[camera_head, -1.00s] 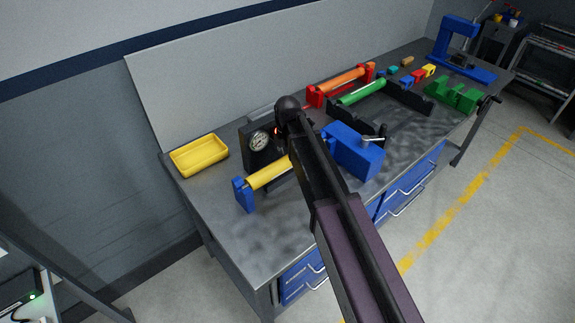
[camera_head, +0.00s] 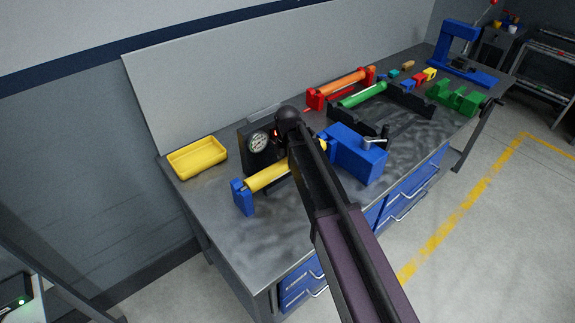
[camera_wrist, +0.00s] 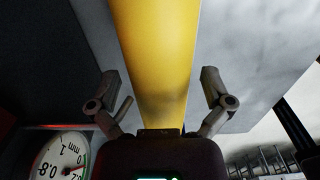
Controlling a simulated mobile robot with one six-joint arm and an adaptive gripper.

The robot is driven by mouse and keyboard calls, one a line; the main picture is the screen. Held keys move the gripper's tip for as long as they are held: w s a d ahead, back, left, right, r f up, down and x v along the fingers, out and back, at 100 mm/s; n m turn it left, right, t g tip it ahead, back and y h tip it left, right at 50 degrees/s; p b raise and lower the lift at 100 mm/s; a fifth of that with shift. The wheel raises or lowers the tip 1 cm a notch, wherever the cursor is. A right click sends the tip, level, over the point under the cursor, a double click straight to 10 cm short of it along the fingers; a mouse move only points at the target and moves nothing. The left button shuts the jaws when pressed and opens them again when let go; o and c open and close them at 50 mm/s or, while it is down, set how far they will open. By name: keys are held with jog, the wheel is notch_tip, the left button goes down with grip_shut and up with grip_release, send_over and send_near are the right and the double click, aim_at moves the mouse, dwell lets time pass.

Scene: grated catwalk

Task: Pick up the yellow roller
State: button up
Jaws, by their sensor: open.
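The yellow roller (camera_head: 266,177) lies in a blue stand (camera_head: 243,197) near the left part of the workbench; my arm hides part of it in the head view. In the wrist view the yellow roller (camera_wrist: 157,55) runs down the middle of the picture, between the two fingers of my gripper (camera_wrist: 163,100). The fingers are spread, with a gap on each side of the roller. My gripper is open and holds nothing. In the head view my arm hides the fingers.
A dial gauge (camera_head: 258,143) stands right beside the roller, also at lower left in the wrist view (camera_wrist: 62,158). A blue vise (camera_head: 357,158) is to the right. A yellow tray (camera_head: 197,157), orange roller (camera_head: 345,82) and green roller (camera_head: 362,95) are on the workbench. Its front left is clear.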

jog(key=c, duration=1.3)
jog(key=shift+r, duration=0.1)
notch_tip(320, 180, up, 10)
jog(key=p, duration=1)
